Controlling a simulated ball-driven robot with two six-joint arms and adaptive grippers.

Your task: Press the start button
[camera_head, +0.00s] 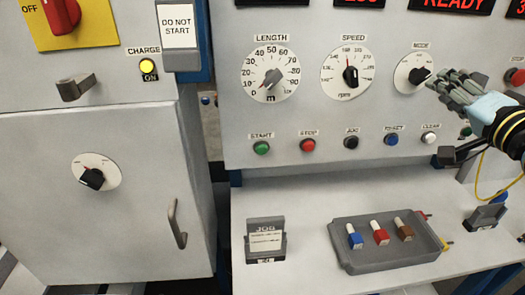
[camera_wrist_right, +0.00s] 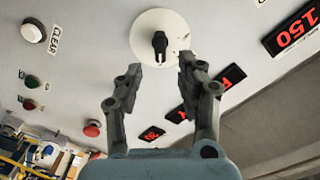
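The green start button (camera_head: 261,148), under its START label, is at the left end of a row of buttons on the grey panel in the head view. My right gripper (camera_head: 449,88) is well to its right and higher, by the mode dial (camera_head: 408,74). In the right wrist view the gripper (camera_wrist_right: 160,66) is open. Its fingers lie either side of the dial's black knob (camera_wrist_right: 160,43) in the picture; I cannot tell whether they touch it. The start button is not visible in the wrist view. My left gripper is not in view.
Red stop (camera_head: 307,145), black jog (camera_head: 351,142), blue reset (camera_head: 391,139) and white clear (camera_head: 430,138) buttons continue the row. Length (camera_head: 270,72) and speed (camera_head: 348,75) dials sit above. A grey tray (camera_head: 375,263) lies on the shelf below. The panel front around start is unobstructed.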

